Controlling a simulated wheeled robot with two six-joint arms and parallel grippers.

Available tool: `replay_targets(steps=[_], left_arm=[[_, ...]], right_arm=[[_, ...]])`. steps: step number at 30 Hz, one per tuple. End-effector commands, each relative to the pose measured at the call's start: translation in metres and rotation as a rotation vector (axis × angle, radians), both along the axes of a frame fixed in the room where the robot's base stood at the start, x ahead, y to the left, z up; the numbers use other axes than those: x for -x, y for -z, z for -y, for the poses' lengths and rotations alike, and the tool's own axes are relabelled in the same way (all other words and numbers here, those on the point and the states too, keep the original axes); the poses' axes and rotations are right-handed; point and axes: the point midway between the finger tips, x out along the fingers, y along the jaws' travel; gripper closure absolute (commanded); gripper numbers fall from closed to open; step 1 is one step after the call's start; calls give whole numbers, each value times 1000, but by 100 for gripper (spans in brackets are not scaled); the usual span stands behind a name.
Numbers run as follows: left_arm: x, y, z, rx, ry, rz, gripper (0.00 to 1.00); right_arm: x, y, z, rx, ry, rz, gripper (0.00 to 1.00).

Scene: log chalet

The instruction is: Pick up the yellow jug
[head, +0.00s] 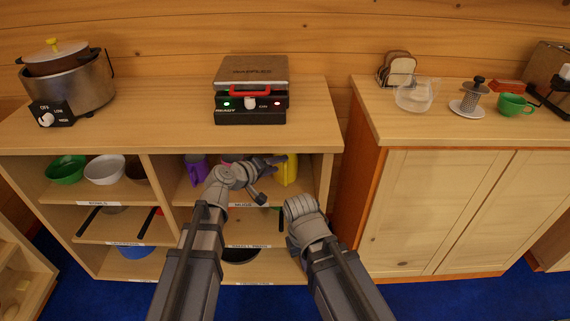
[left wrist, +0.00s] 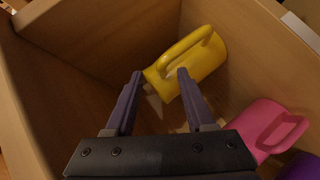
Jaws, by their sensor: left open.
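The yellow jug (head: 288,170) stands in the upper right compartment of the shelf unit, at its right end. It also shows in the left wrist view (left wrist: 207,60), where its handle faces my gripper. My left gripper (head: 275,163) reaches into that compartment just left of the jug. In the left wrist view my left gripper (left wrist: 160,74) is open, with its fingertips in front of the jug's handle and lower edge. I cannot tell whether they touch it. My right arm is in front of the shelf, and its gripper fingers do not show.
A pink jug (left wrist: 264,128) and a purple jug (head: 197,169) share the compartment. Its side wall is close by the yellow jug. A waffle maker (head: 251,88) and a cooker (head: 70,88) stand on the top above. Bowls (head: 105,170) fill the left compartment.

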Motion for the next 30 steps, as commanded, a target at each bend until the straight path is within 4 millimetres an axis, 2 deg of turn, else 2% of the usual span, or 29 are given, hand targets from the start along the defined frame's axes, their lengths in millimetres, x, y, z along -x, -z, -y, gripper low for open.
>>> replay_targets(steps=[9, 17, 30], left_arm=[[-31, 22, 25, -1, 1, 0, 46], [-33, 21, 29, -1, 0, 0, 46], [-32, 21, 29, -1, 1, 0, 93]], right_arm=[[0, 22, 0, 0, 0, 0, 100], [0, 21, 0, 0, 0, 0, 100], [0, 21, 0, 0, 0, 0, 100]])
